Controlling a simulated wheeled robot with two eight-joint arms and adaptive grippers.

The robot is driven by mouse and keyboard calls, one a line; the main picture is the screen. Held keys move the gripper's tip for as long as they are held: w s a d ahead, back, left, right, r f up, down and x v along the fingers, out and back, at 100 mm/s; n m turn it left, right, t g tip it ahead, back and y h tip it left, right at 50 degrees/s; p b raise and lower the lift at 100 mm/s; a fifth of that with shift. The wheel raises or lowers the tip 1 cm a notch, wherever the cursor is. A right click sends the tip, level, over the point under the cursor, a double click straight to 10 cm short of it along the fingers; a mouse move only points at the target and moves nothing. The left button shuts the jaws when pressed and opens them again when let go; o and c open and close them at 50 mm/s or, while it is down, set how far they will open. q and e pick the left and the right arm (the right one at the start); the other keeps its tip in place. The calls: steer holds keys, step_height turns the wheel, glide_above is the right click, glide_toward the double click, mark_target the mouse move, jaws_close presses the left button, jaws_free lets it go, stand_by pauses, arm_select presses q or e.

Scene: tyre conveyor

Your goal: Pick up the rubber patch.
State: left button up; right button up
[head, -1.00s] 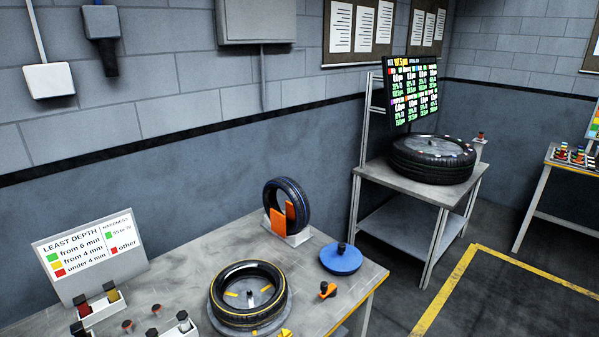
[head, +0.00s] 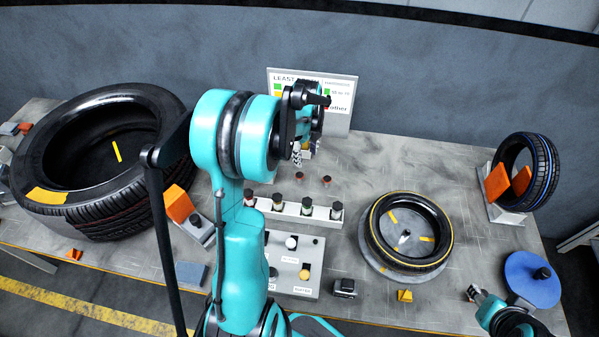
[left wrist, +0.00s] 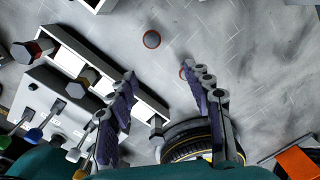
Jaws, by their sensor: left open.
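Two small dark round patches with red rims lie on the grey bench.
A large tyre (head: 105,222) is left, a yellow-ringed tyre (head: 440,225) right, a blue-lined tyre (head: 545,165) farther right. A sign (head: 338,118) stands behind.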

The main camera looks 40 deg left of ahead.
mark_target(299, 175)
arm_select(q)
steer(key=a+f+m, duration=0.2)
steer(key=a+f, duration=0.1)
steer(key=shift+g, duration=0.3)
step_height(299, 175, down, 3)
steer(key=shift+d+r+b, duration=0.1)
steer(key=shift+b, duration=0.25)
step_height(299, 175, down, 5)
steer(key=shift+d+b, duration=0.1)
steer(key=shift+b, duration=0.8)
steer(key=shift+s+r, duration=0.1)
steer(key=shift+f+b, duration=0.25)
steer(key=shift+b, duration=0.05)
steer(key=c, duration=0.8)
